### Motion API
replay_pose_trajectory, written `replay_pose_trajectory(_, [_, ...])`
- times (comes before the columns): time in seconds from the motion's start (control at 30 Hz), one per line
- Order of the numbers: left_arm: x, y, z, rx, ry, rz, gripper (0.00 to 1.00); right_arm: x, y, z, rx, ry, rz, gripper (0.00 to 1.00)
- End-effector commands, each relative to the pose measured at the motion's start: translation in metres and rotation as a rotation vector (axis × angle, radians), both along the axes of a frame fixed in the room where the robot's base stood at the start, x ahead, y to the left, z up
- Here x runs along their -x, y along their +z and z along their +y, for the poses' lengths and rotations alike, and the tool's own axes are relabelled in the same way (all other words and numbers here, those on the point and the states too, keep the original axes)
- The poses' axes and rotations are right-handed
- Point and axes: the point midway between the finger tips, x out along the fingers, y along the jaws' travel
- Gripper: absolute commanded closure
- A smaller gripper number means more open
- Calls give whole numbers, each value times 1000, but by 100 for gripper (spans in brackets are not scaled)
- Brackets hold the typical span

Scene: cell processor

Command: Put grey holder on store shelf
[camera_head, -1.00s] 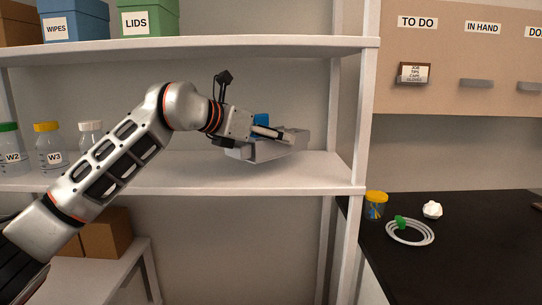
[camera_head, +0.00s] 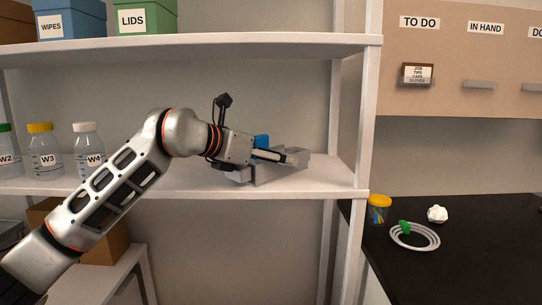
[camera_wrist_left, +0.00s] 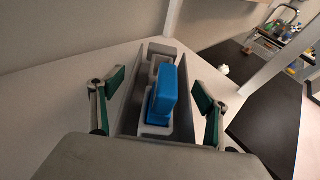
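The grey holder (camera_head: 272,172) is on the middle store shelf (camera_head: 320,180), near the shelf's right end. In the left wrist view, the long, open-topped holder (camera_wrist_left: 187,95) has a blue block-shaped piece (camera_wrist_left: 163,97) inside it. My left gripper (camera_head: 283,156) is around the holder. In the left wrist view, its green-padded fingers (camera_wrist_left: 158,82) are spread on both sides of the holder, with visible gaps to its walls. The holder's underside is hidden, but it looks to rest on the shelf. My right gripper is not in view.
Capped bottles, including W3 (camera_head: 44,155) and W4 (camera_head: 88,150), stand left on the same shelf. The shelf above (camera_head: 200,43) and the right post (camera_head: 361,120) bound the space. A black bench (camera_head: 470,250) stands to the right.

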Motion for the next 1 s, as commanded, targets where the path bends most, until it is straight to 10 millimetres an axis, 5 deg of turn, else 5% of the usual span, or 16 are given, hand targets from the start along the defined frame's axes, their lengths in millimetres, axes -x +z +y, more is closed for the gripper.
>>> replay_pose_trajectory(0.37, [4,7,5,0,2,-2,25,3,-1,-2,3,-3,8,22])
replay_pose_trajectory(0.6, [34,28,35,-1,2,-11,25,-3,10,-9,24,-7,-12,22])
replay_pose_trajectory(1.0, [76,44,76,0,0,-1,25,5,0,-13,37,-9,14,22])
